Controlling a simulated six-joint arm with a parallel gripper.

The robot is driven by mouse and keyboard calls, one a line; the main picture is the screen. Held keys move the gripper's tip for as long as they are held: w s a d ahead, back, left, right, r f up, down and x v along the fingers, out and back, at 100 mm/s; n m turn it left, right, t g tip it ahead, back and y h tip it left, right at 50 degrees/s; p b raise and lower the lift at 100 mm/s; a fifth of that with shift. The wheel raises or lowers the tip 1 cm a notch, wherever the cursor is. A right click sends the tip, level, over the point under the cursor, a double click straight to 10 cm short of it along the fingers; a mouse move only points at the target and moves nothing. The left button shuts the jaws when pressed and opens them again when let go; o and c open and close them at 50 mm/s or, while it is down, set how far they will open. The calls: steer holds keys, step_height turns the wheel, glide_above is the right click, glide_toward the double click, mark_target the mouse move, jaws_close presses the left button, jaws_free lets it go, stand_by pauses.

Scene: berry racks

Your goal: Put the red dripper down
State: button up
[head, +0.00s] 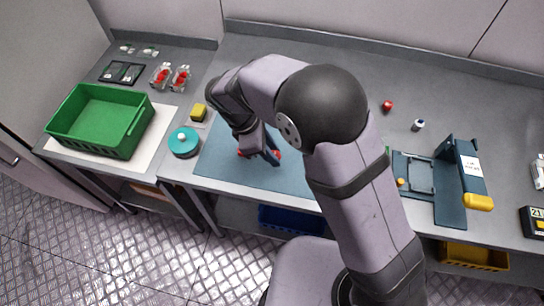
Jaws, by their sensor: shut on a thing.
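My gripper (262,156) is low over the blue mat (212,160) on the table, left of my arm's big black joint. It is shut on a red thing, which I take to be the red dripper (277,154). Red shows on both sides of the dark fingers, and the rest of it is hidden by the gripper. I cannot tell whether the red thing touches the mat.
A round teal container (184,142) and a yellow block (198,111) stand left of the mat. A green crate (62,128) is further left. A dark press-like device (462,168) stands at right. A small red item (387,105) lies behind my arm.

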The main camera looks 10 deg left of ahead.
steer(key=shift+f+p, duration=0.55)
steer(key=shift+f, duration=1.35)
steer(key=shift+f, duration=0.15)
steer(key=o, duration=1)
steer(key=b+v, duration=0.3)
steer(key=v, duration=0.9)
steer(key=shift+r, duration=0.2)
